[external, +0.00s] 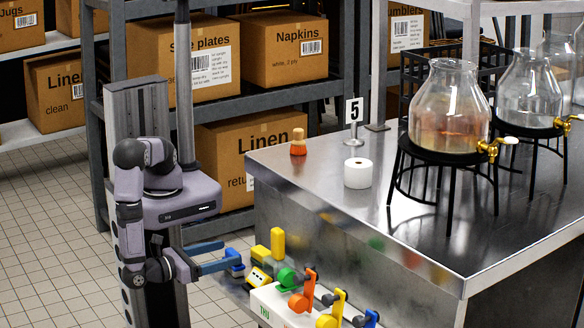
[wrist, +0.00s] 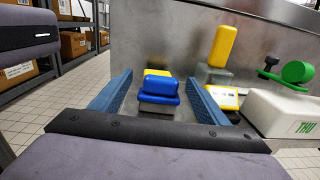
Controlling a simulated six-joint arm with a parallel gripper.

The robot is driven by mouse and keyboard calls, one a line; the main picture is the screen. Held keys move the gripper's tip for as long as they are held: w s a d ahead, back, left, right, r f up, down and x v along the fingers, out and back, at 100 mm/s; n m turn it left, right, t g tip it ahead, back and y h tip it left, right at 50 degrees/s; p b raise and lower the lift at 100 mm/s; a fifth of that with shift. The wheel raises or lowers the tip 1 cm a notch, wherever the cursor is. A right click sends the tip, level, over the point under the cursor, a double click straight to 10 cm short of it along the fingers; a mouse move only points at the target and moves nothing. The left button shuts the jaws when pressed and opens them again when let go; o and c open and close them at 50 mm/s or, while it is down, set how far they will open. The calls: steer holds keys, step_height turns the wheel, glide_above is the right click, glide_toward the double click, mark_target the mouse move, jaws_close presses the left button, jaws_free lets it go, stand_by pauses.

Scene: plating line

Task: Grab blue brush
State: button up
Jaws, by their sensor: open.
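The blue brush (wrist: 158,88) shows in the wrist view as a rounded blue block with a wider blue part below it. It lies between the two finger lines of my gripper (wrist: 158,77), with visible space on both sides. In the external view, the blue brush (external: 236,268) is a small blue shape at the fingertips of my gripper (external: 224,254), low beside the steel counter. The blue fingers are apart and hold nothing. Whether the fingertips reach fully past the brush is hard to tell.
An upright yellow block (wrist: 218,46) stands to the right of the brush, with a labelled yellow item (wrist: 224,98) below it. A white box marked THU (wrist: 285,114) with coloured round pieces is further right. The steel counter (external: 330,215) rises behind.

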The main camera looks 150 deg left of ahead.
mark_target(237, 252)
steer(key=shift+w+a+f+p, duration=0.1)
steer(key=shift+w+a+p, duration=0.15)
steer(key=shift+a, duration=1.6)
steer(key=shift+w+a+p, duration=0.1)
steer(key=shift+a+p, duration=0.1)
steer(key=shift+a, duration=1.6)
steer(key=c, duration=1.1)
